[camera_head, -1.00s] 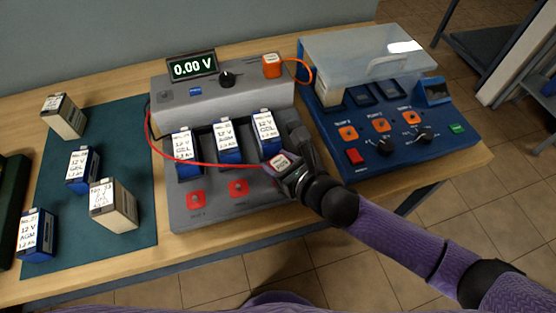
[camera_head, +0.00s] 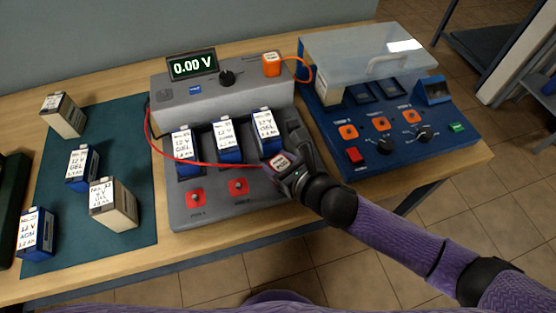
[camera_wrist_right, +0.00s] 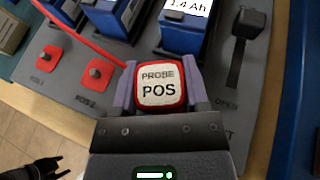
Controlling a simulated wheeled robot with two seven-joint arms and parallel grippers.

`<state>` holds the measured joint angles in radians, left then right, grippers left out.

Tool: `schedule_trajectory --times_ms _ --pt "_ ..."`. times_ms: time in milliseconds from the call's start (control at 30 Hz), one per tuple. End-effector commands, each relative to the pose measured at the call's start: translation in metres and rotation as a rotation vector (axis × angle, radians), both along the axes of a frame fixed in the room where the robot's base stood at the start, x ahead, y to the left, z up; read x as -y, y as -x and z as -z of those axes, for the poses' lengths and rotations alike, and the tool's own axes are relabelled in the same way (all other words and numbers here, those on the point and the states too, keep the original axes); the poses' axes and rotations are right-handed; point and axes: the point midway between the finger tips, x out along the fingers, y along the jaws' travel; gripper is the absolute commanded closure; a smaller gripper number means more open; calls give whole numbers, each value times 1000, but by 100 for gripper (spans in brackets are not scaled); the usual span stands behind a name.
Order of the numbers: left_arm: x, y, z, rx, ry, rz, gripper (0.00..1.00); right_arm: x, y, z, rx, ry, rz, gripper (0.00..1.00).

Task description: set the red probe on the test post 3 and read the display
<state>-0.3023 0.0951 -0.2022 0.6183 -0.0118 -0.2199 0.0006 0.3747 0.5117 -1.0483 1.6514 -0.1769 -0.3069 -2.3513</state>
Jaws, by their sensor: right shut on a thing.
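My right gripper (camera_head: 285,168) is shut on the red probe (camera_head: 279,161), over the right front part of the grey tester (camera_head: 215,211). In the right wrist view the probe (camera_wrist_right: 158,86) sits between the two fingers, its white top marked PROBE POS. Its red cable runs left to the tester. Two red test posts, the left one (camera_head: 196,198) and the middle one (camera_head: 238,187), show in front of the batteries. Test post 3 is not visible; the probe and gripper cover the place to their right. The display (camera_head: 192,66) reads 0.00 V.
Three blue batteries (camera_head: 228,142) stand in the tester's slots, close to the gripper. A dark lever (camera_wrist_right: 240,45) is right of them. An orange probe (camera_head: 271,64) stands at the back. A blue unit (camera_head: 470,143) with a clear lid is at right; several batteries stand on the green mat (camera_head: 135,125).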

Motion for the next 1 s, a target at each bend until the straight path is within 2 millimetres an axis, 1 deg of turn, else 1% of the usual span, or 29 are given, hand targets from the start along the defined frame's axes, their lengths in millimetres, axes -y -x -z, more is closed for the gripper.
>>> schedule_trajectory --times_ms 333,367,400,667,767,1000 --pt "0 0 6 -1 0 0 41 0 0 8 1 1 0 100" --pt "0 0 5 -1 0 0 41 0 0 7 1 1 0 35" --pt "0 0 5 0 0 0 41 0 0 7 1 1 0 27" --pt "-1 0 4 0 -1 0 41 0 0 6 1 1 0 27" --pt "-1 -1 -3 2 -1 0 41 5 5 1 -1 0 1 27" --pt "-1 -3 -22 8 -1 -1 41 22 25 -10 -1 2 1 27"
